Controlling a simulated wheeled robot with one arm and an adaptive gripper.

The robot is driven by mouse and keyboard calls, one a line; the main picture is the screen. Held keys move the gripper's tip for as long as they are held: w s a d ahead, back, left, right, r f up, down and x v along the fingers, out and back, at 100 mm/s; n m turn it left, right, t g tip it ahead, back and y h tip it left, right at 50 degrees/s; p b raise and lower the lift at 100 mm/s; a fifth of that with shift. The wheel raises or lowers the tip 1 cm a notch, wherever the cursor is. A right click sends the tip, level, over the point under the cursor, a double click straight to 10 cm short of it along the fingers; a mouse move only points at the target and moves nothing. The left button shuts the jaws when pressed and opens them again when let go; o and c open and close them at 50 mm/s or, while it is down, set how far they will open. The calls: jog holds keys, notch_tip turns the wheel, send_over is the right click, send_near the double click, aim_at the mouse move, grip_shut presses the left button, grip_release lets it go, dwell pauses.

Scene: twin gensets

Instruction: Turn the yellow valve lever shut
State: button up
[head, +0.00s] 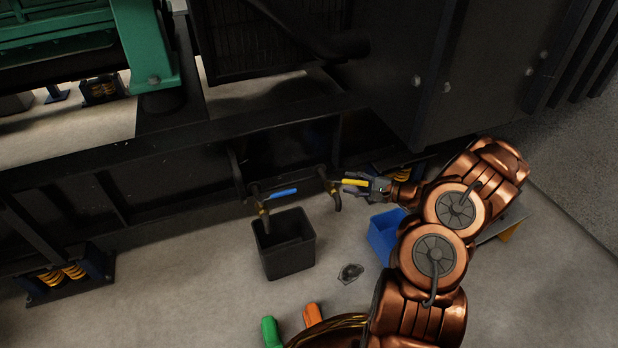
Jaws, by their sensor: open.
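The yellow valve lever (355,182) sits on a brass valve (331,187) at the lower side of the dark genset frame. It points to the right, roughly along the frame. My gripper (362,184) is open and reaches in from the right, with its fingers around or beside the lever's free end. I cannot tell whether the fingers touch the lever. The fingers and gripper body hide part of the lever's right end.
A blue lever (284,193) on a similar valve is to the left. A black bin (284,246) stands below it. A blue bin (384,236) stands under my arm. A small dark object (350,272) lies on the floor. Green (270,332) and orange (313,314) objects show at the bottom.

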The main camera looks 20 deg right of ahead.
jog(key=a+r+n+g+y, duration=0.1)
jog(key=a+r+n+g, duration=0.1)
jog(key=a+r, duration=0.3)
jog(key=s+a+r+n+g+y, duration=0.1)
jog(key=a+r+n+g+y, duration=0.1)
jog(key=a, duration=0.8)
jog(key=shift+a+r+n+g+y, duration=0.3)
jog(key=shift+r+n+g, duration=0.35)
jog(key=shift+r, duration=0.7)
jog(key=shift+s, duration=0.1)
